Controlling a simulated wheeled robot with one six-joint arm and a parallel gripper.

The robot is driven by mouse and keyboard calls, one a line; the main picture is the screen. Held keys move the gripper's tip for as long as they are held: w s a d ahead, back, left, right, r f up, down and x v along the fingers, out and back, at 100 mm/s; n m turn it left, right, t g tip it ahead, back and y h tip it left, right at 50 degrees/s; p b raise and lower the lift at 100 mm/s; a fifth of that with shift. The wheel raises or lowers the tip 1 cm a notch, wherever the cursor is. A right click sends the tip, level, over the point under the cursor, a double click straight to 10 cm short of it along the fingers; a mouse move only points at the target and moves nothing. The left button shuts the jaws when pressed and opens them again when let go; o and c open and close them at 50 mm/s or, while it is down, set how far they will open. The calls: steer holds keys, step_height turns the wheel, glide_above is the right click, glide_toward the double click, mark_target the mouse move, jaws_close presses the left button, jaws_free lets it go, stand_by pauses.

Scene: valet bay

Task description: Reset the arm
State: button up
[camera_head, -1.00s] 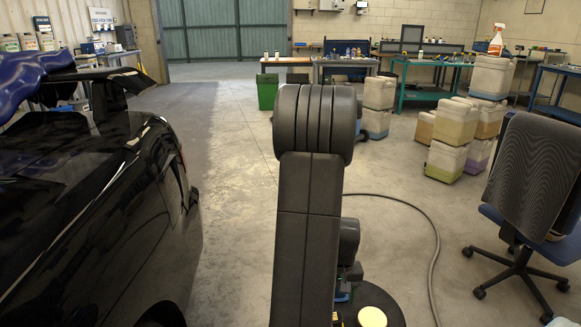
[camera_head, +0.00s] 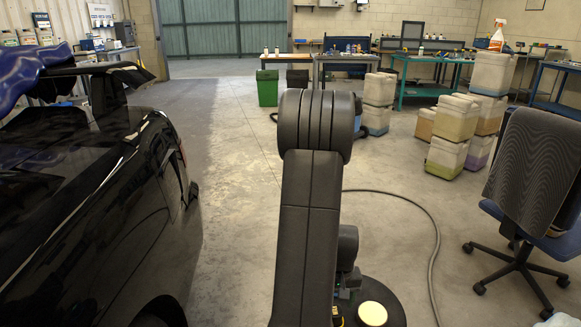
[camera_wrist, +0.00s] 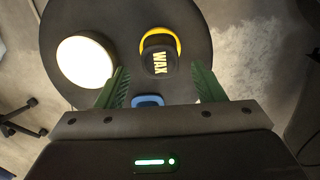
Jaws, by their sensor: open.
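My gripper (camera_wrist: 160,68) shows in the wrist view with its two green fingers apart and nothing between them that I can see held. Beyond the fingers is a round dark top (camera_wrist: 115,20). A round cream piece (camera_wrist: 85,60) is to the left, and a small blue thing (camera_wrist: 148,100) shows partly behind the gripper body. In the head view my dark arm stands upright in the middle, and my gripper is hidden there.
A black car (camera_head: 90,200) fills the left side. An office chair (camera_head: 530,200) stands at the right, with a hose (camera_head: 435,235) on the floor beside it. Stacked containers (camera_head: 455,130), a green bin (camera_head: 267,87) and workbenches (camera_head: 345,60) are farther back. Floor left of centre is clear.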

steer(key=w+d+r+n+h+p, duration=0.2)
steer(key=d+r+n+h+p, duration=0.15)
steer(key=r, duration=0.35)
steer(key=w+d+r+n+g+h+p, duration=0.1)
steer(key=w+d+r+n+h+p, duration=0.15)
steer(key=r+n+p, duration=0.4)
steer(key=w+d+r+n+h+p, duration=0.1)
steer(key=d+r+n+h+p, duration=0.15)
steer(key=r, duration=0.55)
steer(key=w+a+r+n+t+h+p, duration=0.3)
steer(key=w+a+r+n+t+p, duration=0.3)
steer(key=w+a+r+n+t, duration=0.4)
steer(key=w+a+r+n+t+y+p, duration=0.2)
steer(key=a+r+n+t+y+p, duration=0.1)
steer(key=a+n+t+y, duration=0.2)
steer(key=shift+a+r+n+t, duration=0.3)
steer(key=shift+a+t, duration=1.1)
steer(key=shift+a, duration=0.65)
steer(key=shift+f, duration=0.1)
